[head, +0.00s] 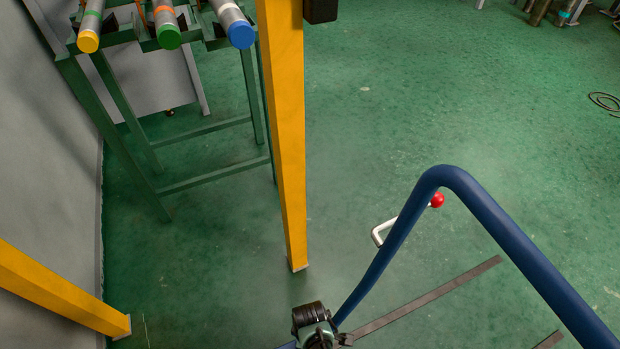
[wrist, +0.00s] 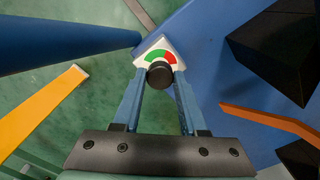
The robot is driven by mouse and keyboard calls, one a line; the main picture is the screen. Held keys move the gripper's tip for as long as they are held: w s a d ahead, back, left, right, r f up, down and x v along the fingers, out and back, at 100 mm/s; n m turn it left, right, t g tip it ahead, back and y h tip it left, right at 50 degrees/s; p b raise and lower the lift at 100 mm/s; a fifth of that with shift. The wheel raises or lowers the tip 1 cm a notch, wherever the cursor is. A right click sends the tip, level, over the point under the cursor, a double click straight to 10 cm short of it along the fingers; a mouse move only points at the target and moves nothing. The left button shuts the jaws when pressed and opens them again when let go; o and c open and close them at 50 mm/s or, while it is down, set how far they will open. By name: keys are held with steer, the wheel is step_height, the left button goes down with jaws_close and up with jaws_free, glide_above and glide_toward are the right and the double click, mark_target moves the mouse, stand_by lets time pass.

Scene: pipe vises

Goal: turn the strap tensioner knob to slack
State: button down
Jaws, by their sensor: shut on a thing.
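In the wrist view the round black tensioner knob (wrist: 159,75) sits at the lower edge of a white dial plate (wrist: 142,61). The dial has a green zone on the left and a red zone on the right. I cannot make out a pointer mark. My gripper (wrist: 159,88) has its two blue-grey fingers on either side of the knob and is shut on it. The plate sits by a blue surface (wrist: 205,62). In the head view neither the knob nor the dial can be made out.
In the head view a bent blue tube (head: 440,172) rises at the right, near a red ball (head: 437,200). A yellow post (head: 285,130) stands left of it. A green rack (head: 160,150) holds pipes with coloured ends. Green floor (head: 450,90) is open at the upper right.

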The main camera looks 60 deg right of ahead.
steer(key=shift+c, duration=2.2)
jaws_free()
step_height(320, 180, up, 13)
steer(key=p, duration=0.7)
